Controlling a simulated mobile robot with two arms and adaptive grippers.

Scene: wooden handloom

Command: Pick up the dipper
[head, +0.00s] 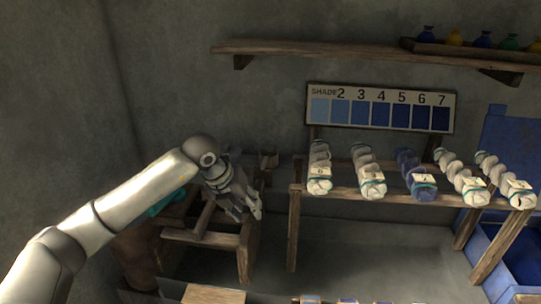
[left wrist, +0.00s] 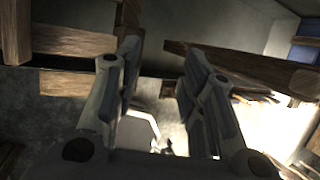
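My left gripper (head: 248,209) is above and in front of a low wooden stand (head: 205,238) in the head view, pointing down and to the right. In the left wrist view its two fingers (left wrist: 162,55) are spread apart with nothing between them. I cannot clearly make out a dipper. A small brown wooden piece (head: 268,159) shows just behind and to the right of the gripper, but I cannot tell whether it is the dipper. Wooden bars (left wrist: 75,42) lie beyond the fingertips. The gripper and wrist hide part of the stand. My right gripper is in neither view.
A wooden rack (head: 340,191) with several twisted yarn skeins stands to the right, under a numbered shade board (head: 380,108). A wall shelf (head: 330,50) with small coloured bottles is above. A blue bin (head: 490,262) is at the far right.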

